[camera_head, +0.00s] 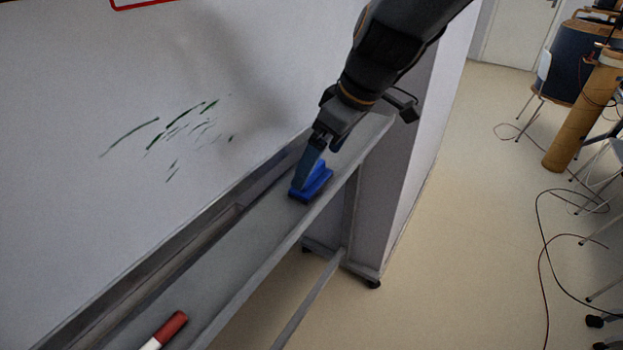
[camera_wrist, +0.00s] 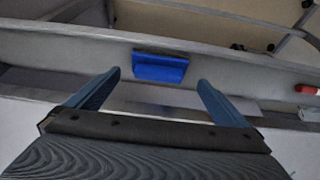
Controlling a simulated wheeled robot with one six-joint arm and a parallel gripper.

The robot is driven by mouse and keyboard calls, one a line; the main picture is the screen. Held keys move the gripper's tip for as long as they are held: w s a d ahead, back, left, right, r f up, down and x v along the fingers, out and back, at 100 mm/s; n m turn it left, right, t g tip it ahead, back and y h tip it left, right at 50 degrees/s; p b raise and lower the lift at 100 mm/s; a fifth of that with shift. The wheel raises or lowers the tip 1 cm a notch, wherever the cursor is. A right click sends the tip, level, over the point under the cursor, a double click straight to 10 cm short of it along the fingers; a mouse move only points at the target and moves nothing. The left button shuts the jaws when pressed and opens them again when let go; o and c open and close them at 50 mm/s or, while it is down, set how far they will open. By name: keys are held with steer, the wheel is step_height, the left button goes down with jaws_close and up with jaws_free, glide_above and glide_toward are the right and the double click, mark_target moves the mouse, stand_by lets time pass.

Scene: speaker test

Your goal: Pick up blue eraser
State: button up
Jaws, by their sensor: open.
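The blue eraser (camera_head: 318,181) lies on the grey ledge (camera_head: 228,262) below the whiteboard, near the ledge's far end in the head view. My gripper (camera_head: 309,172) reaches down to it from above, and a finger overlaps it in that view. In the wrist view the eraser (camera_wrist: 160,67) sits beyond my open gripper (camera_wrist: 157,78), roughly centred between the two blue fingers, with nothing held. Whether a finger touches the eraser cannot be told.
A marker (camera_head: 165,331) with a red cap lies on the ledge at the near end. The whiteboard (camera_head: 90,80) with green strokes rises along the ledge's left side. Open floor (camera_head: 455,230) lies to the right, with cables and chairs farther off.

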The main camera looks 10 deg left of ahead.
steer(key=shift+a+p+x, duration=0.2)
steer(key=shift+p+x, duration=0.55)
steer(key=shift+x, duration=1.85)
steer(key=shift+w+r, duration=0.1)
steer(key=shift+w, duration=0.1)
steer(key=c, duration=0.9)
steer(key=shift+c, duration=0.2)
step_height(320, 180, up, 10)
steer(key=shift+b, duration=0.7)
